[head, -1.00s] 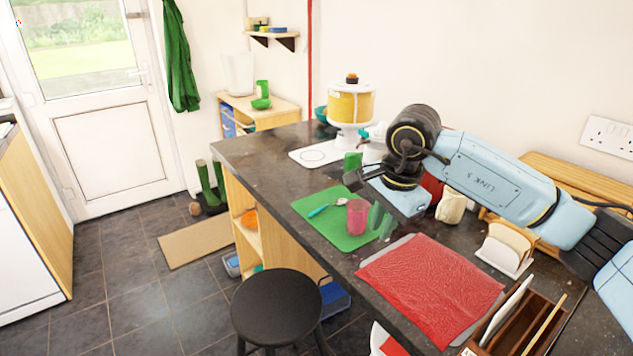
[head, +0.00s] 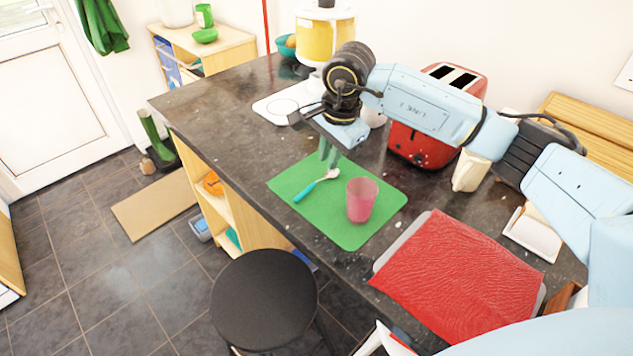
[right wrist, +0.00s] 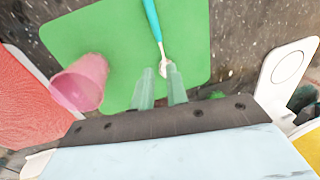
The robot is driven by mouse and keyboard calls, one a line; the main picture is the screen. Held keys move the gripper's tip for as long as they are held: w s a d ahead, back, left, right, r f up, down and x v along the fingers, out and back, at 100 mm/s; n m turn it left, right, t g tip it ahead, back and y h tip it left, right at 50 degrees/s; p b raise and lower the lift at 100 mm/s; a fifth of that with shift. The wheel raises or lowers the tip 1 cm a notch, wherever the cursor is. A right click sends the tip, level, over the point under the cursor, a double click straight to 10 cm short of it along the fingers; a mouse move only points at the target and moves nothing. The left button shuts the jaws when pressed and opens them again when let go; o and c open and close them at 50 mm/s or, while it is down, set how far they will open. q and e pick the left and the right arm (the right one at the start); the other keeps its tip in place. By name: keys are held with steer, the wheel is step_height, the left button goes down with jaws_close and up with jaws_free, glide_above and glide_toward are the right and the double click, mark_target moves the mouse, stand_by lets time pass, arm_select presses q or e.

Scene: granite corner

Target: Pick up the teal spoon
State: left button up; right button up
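The teal spoon (head: 308,190) lies on a green mat (head: 350,233), with its teal handle toward the front left and its pale bowl toward the back right. In the right wrist view the spoon (right wrist: 153,22) points down toward the fingers, its bowl just beyond the fingertips. My right gripper (head: 329,158) is above the mat's back edge, near the spoon's bowl. Its two greenish, see-through fingers (right wrist: 159,75) are apart with nothing between them. My left gripper is not in view.
A pink cup (head: 361,200) stands on the mat right of the spoon. A red cloth (head: 455,275) lies at the right front. A red toaster (head: 415,148) and a yellow-and-white container (head: 325,40) stand behind. A black stool (head: 264,300) is before the counter.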

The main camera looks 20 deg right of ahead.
mark_target(321, 179)
steer(key=shift+w+f, duration=0.15)
steer(key=shift+f, duration=0.45)
steer(key=shift+w+a+f, duration=0.1)
steer(key=shift+w+f, duration=0.05)
steer(key=shift+f, duration=0.35)
steer(key=f, duration=0.1)
steer(key=w+f, duration=0.1)
steer(key=f, duration=0.1)
steer(key=shift+a+f, duration=0.2)
steer(key=shift+f, duration=0.5)
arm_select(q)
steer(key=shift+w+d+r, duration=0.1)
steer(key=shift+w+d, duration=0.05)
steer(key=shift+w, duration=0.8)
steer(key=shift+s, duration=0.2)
arm_select(e)
jaws_close()
steer(key=shift+r, duration=0.15)
